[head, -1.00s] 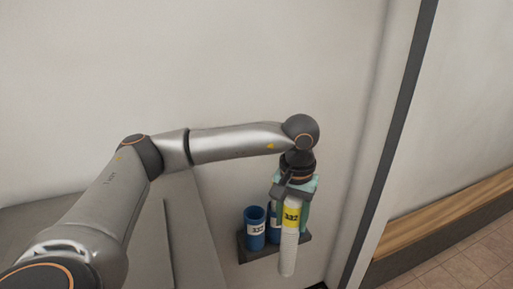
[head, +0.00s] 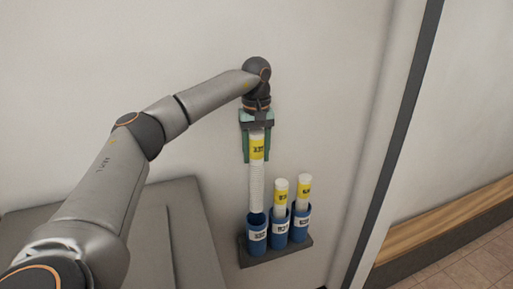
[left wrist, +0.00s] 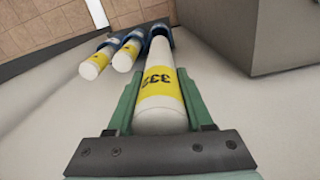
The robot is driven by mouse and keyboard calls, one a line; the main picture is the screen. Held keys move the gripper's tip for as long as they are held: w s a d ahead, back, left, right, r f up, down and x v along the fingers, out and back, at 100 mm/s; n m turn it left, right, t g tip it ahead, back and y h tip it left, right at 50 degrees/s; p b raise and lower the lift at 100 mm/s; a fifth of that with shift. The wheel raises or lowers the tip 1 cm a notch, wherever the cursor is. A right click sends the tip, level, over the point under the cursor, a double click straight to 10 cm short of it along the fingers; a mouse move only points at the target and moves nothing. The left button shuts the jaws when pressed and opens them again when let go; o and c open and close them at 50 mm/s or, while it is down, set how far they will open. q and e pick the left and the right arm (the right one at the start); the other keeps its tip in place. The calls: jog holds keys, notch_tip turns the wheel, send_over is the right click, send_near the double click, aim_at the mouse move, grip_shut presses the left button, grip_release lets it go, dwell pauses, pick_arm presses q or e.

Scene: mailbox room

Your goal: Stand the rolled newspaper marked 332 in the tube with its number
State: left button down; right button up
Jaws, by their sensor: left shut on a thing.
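My left gripper (head: 257,157) is shut on the rolled newspaper (head: 257,185), a white roll with a yellow band; in the left wrist view the band of this newspaper (left wrist: 158,75) reads 332. The roll hangs nearly upright above the leftmost blue tube (head: 257,238), its lower end at the tube's mouth. I cannot tell whether the end is just inside the rim. The tube's white label is too small to read surely now. The left gripper's green fingers (left wrist: 158,95) flank the roll. My right gripper is not in view.
The middle tube (head: 280,233) and right tube (head: 300,226) each hold a yellow-banded roll. A dark shelf (head: 275,256) carries the tubes against the pale wall. A grey box-like surface (head: 170,235) stands at left, a wooden bench (head: 450,215) at right.

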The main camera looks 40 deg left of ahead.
aim_at(256, 190)
pick_arm(q)
jog(key=shift+f, duration=1.45)
jog(key=shift+f+b, duration=2.1)
jog(key=shift+f, duration=3)
jog(key=shift+c, duration=1.1)
grip_release()
notch_tip(256, 190, up, 12)
jog(key=shift+r, duration=0.25)
jog(key=shift+f, duration=0.1)
